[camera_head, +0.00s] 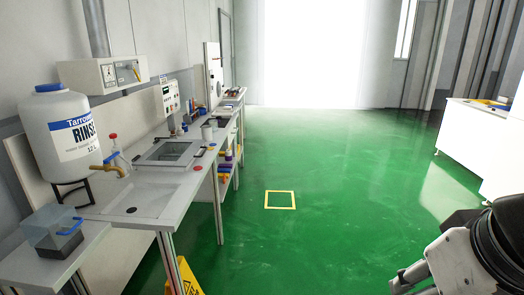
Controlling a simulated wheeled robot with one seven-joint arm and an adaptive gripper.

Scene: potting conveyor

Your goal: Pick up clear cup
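I cannot make out a clear cup for certain in the head view. A small pale cup-like vessel (207,131) stands on the long bench, too small to tell whether it is clear. A see-through tub (48,232) with a blue handle and a dark lower part sits on the low stand at the lower left. Part of my arm shows at the lower right, over the green floor and away from the bench. My gripper's fingers are not visible, so I cannot see whether it holds anything.
A long grey bench (150,196) with a recessed basin (172,152) runs along the left wall. A white rinse jug (66,135) with a tap stands on it. A yellow floor sign (187,278) is beside the bench. The green floor is open around a yellow square (280,208).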

